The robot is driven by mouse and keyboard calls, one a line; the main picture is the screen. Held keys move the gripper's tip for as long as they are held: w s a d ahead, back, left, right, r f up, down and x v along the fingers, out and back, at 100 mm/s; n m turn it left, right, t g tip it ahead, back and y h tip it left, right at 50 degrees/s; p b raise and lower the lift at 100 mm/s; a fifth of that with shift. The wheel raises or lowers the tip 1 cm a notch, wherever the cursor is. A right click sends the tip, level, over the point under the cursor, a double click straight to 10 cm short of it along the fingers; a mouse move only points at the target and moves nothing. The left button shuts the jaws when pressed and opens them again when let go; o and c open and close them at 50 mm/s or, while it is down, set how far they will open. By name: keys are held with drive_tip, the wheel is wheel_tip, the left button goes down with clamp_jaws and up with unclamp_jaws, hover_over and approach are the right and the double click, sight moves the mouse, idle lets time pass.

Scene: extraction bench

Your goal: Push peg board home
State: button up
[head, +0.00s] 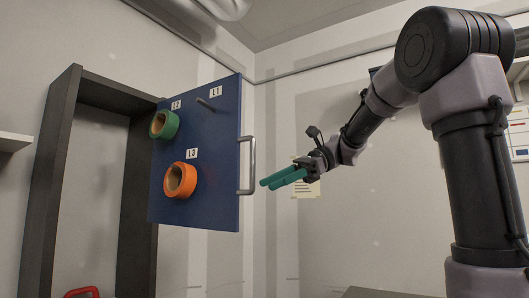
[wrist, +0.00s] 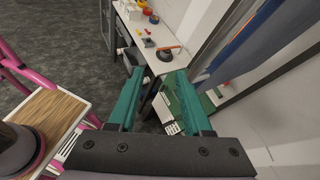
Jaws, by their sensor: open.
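The peg board (head: 200,222) is a blue panel standing out at an angle from a dark frame (head: 53,180) in the head view. An orange ring (head: 180,180) and a green ring (head: 164,125) hang on it, and one grey peg (head: 206,104) is bare. A metal bar handle (head: 252,165) is on its right edge. My gripper (head: 267,184) is open and empty, just right of the handle and apparently apart from it. Its green fingers (wrist: 160,80) also show spread in the wrist view. A blue surface at that view's upper right may be the board.
The dark frame's inside is open and looks empty. A red object (head: 82,292) is at the bottom left and a pale shelf (head: 14,141) at the left edge. The wrist view shows a white bench (wrist: 150,38) with small items and a wooden-topped surface (wrist: 45,120).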

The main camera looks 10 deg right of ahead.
drive_tip(key=w+d+r+m+g+y, duration=0.2)
drive_tip(key=w+r+g+y, duration=0.15)
drive_tip(key=w+r, duration=0.35)
drive_tip(key=r+x, duration=0.1)
drive_tip(key=x, duration=1)
drive_tip(key=shift+s+r+t+y, duration=0.15)
drive_tip(key=shift+r+t+y, duration=0.05)
drive_tip(key=shift+t+y, duration=0.25)
clamp_jaws()
idle(0.9)
